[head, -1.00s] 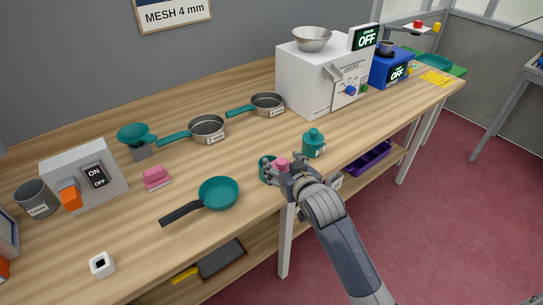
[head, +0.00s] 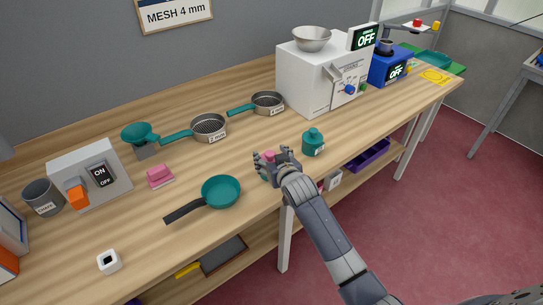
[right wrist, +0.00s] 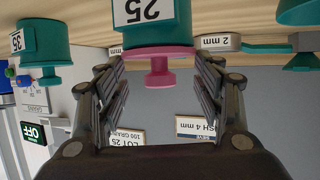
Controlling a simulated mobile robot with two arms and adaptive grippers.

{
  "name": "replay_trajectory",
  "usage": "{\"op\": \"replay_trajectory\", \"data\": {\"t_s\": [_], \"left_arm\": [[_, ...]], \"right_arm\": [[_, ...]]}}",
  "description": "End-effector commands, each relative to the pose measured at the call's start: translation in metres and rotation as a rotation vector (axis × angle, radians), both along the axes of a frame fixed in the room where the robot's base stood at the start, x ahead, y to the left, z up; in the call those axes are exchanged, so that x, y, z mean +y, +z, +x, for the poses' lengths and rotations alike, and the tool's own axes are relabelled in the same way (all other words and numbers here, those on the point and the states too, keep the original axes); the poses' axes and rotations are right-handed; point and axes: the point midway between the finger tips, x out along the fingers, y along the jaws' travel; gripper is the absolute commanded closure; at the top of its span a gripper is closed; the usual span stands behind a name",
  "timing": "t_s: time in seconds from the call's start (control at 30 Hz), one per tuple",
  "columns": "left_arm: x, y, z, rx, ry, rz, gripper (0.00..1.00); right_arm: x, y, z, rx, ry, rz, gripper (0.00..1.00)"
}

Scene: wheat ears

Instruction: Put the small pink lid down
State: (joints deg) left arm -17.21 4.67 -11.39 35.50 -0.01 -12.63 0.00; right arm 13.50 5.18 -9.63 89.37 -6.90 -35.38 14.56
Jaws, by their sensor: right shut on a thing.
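The small pink lid (head: 268,156) has a round knob and a flat rim. It also shows in the right wrist view (right wrist: 158,54), which is upside down. My right gripper (head: 273,165) is shut on the lid, with one finger on each side of it. The lid is at the mouth of a teal jar (head: 264,175) labelled 25 (right wrist: 152,14), near the table's front edge. It looks level and in line with the jar. I cannot tell if it rests fully on the rim. The gripper hides most of the jar in the head view. My left gripper is not in view.
Another teal jar (head: 313,143) stands just right of the gripper. A teal pan (head: 221,191) lies to the left, with a pink block (head: 160,175) behind it. Sieves (head: 209,127) and a white machine (head: 318,82) stand farther back. Bare wood lies behind the gripper.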

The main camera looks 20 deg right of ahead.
Motion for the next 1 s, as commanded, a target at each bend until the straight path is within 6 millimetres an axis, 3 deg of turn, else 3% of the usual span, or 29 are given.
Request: {"op": "replay_trajectory", "data": {"t_s": [0.2,0.23,0.3,0.73,1.0], "left_arm": [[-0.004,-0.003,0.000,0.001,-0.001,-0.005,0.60],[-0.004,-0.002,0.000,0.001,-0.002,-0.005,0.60],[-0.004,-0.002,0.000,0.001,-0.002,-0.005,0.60],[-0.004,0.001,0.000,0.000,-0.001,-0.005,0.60],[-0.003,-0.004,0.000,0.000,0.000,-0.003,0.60]], "right_arm": [[0.000,-0.004,0.000,0.001,0.000,0.000,0.54],[0.000,-0.003,0.000,0.001,0.000,0.000,0.34],[0.000,-0.003,0.000,0.001,0.000,0.000,0.18],[0.000,0.002,0.000,-0.001,0.000,0.000,0.18],[-0.001,0.010,-0.028,0.000,0.000,0.000,0.18]]}}
